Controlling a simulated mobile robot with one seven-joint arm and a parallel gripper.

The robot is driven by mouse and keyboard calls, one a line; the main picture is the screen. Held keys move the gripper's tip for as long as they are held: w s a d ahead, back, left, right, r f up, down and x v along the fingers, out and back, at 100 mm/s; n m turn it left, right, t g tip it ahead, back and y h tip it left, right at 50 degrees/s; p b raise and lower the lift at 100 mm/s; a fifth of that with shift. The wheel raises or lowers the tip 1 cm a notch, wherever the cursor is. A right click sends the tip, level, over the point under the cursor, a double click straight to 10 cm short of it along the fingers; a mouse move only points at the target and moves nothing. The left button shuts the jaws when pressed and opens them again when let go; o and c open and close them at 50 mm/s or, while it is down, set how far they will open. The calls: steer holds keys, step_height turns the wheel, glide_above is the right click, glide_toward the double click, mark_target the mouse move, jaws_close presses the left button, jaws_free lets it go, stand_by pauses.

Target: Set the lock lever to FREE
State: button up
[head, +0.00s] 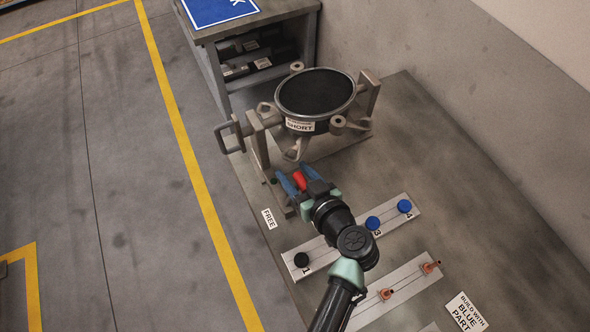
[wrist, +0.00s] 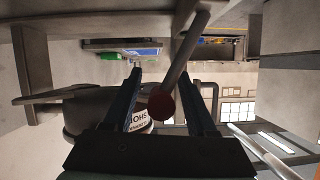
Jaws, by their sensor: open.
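The lock lever shows as a red knob (head: 300,180) in the head view, close to the foot of the grey fixture. In the wrist view its dark red round end (wrist: 161,106) sits on a grey rod (wrist: 188,52) that slants up to the right. My gripper (head: 289,177) is open, its two blue fingers on either side of the knob; in the wrist view the knob lies between the fingers (wrist: 166,80) with gaps on both sides. A white FREE label (head: 268,218) lies on the tabletop, left of my gripper. The lever's pivot is hidden.
The fixture (head: 259,140) carries a black round part (head: 315,92) with a SHORT label (head: 300,126). A strip (head: 337,243) with blue and black knobs and another strip (head: 397,291) with orange pegs lie nearby. A wall stands behind; floor is clear at left.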

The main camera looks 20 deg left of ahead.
steer(key=shift+a, duration=0.1)
jaws_close()
stand_by(1.4)
